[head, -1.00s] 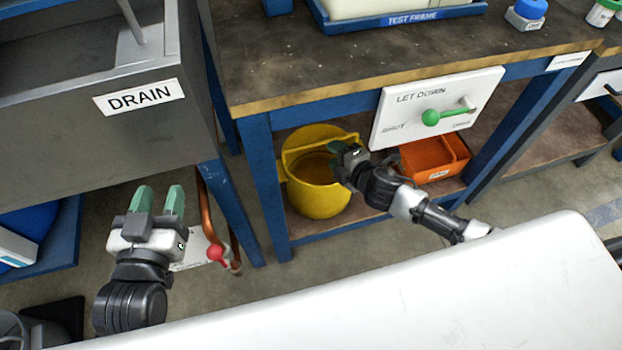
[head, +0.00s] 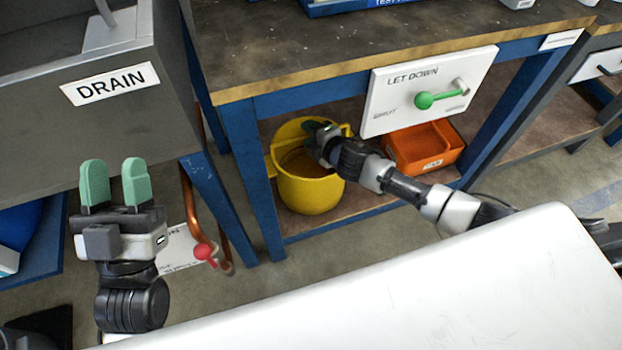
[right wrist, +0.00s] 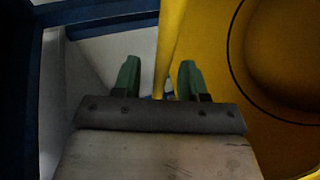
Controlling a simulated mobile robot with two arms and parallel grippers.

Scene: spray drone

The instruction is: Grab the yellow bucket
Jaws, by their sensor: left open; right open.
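The yellow bucket (head: 310,194) stands upright on the lower shelf of the blue-framed bench, near its left leg. My right gripper (head: 318,130) is over the bucket's top opening, by its upper right rim, and hides part of it. In the right wrist view the right gripper (right wrist: 160,82) is open, and a thin yellow strip of the bucket (right wrist: 171,45), its rim or handle, runs between the two green fingers. I cannot tell whether the fingers touch it. My left gripper (head: 114,185) is open and empty, in front of the sink unit marked DRAIN.
An orange bin (head: 425,147) sits on the same shelf, right of the bucket. A white LET DOWN panel (head: 432,92) with a green lever hangs on the bench front above it. A copper pipe with a red knob (head: 203,251) is by the left leg. A white surface (head: 400,275) fills the foreground.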

